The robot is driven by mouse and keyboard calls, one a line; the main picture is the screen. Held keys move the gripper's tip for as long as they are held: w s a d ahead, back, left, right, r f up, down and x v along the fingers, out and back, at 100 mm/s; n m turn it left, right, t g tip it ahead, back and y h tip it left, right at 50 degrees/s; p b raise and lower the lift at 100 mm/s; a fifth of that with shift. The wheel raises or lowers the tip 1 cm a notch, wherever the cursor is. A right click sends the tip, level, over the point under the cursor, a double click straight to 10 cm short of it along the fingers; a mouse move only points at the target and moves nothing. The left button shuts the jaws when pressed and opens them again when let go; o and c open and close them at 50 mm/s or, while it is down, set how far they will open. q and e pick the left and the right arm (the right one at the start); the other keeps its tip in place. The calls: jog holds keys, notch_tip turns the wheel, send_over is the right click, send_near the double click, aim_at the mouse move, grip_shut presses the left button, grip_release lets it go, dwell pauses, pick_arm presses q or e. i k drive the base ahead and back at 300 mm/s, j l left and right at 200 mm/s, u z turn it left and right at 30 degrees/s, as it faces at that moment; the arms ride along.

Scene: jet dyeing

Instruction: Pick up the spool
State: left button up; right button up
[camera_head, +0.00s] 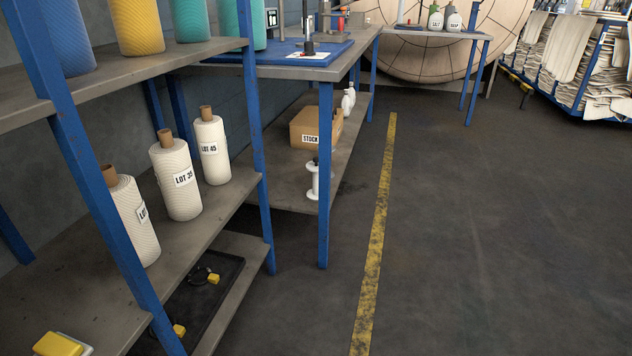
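A small white spool (312,182) with a flange at each end stands upright on the lower shelf of the workbench, close to the shelf's front edge. A dark piece shows at its top. It appears empty of yarn. Larger cream yarn cones with brown cores stand on the rack to the left, among them one labelled LOT 35 (177,190) and one labelled LOT 45 (212,155). A third cream cone (132,222) is partly hidden by a blue post. Neither of my grippers is in view.
A cardboard box labelled STOCK (309,128) and white bottles (348,101) stand behind the spool. A blue workbench leg (325,180) is just right of the spool. A black tray (200,300) lies low on the left. The floor (480,220) to the right is clear.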

aim_at(313, 195)
jog(key=z, duration=1.3)
jog(key=i+j+u, duration=0.1)
jog(key=i+j, duration=0.25)
jog(key=i+j+u, duration=0.1)
jog(key=i+j, duration=0.2)
jog(key=i, duration=0.3)
